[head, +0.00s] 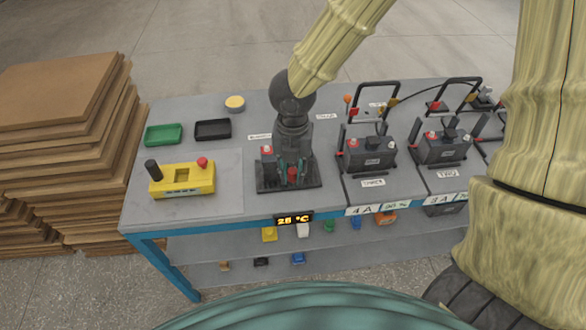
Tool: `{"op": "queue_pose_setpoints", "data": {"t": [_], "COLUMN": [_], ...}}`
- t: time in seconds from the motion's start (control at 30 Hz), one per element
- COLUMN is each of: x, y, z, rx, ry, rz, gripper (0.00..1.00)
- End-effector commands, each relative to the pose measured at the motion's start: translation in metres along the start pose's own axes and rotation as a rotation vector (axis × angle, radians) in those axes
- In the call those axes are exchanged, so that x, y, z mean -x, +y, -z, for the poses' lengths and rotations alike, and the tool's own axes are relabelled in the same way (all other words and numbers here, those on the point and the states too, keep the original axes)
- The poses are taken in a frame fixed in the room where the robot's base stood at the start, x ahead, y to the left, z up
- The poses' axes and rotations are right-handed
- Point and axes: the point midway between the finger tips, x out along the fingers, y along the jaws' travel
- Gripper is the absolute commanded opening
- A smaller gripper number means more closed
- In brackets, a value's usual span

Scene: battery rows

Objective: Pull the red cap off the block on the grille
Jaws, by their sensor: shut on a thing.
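A dark block (267,169) sits on a black grille (290,188) near the front edge of the workbench. I cannot tell whether the cap is seated on the block or lifted. Another red piece (266,151) shows at the block's upper left. My gripper and wrist hide much of the block.
A yellow device (182,179) with black and red knobs stands left. Green (164,134) and black (213,129) trays lie behind it. Two batteries (370,154) (443,146) with raised handles stand right. Stacked boards (65,140) stand beside the bench. A temperature display (293,219) is at the front edge.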

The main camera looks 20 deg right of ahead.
Motion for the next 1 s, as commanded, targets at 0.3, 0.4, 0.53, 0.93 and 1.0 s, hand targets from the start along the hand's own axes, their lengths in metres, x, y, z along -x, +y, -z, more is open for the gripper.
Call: {"op": "queue_pose_setpoints", "data": {"t": [0.3, 0.4, 0.53, 0.93, 1.0], "x": [0.002, 0.0028, 0.0039, 0.007, 0.0076], "y": [0.0001, 0.0001, 0.0001, 0.0, 0.0], "z": [-0.0001, -0.0001, -0.0001, -0.0001, -0.0001], "rx": [0.0, 0.0, 0.0, 0.0, 0.0], "ry": [0.0, 0.0, 0.0, 0.0, 0.0], "rz": [0.0, 0.0, 0.0, 0.0, 0.0], "gripper": [0.01, 0.01, 0.01, 0.0, 0.0]}}
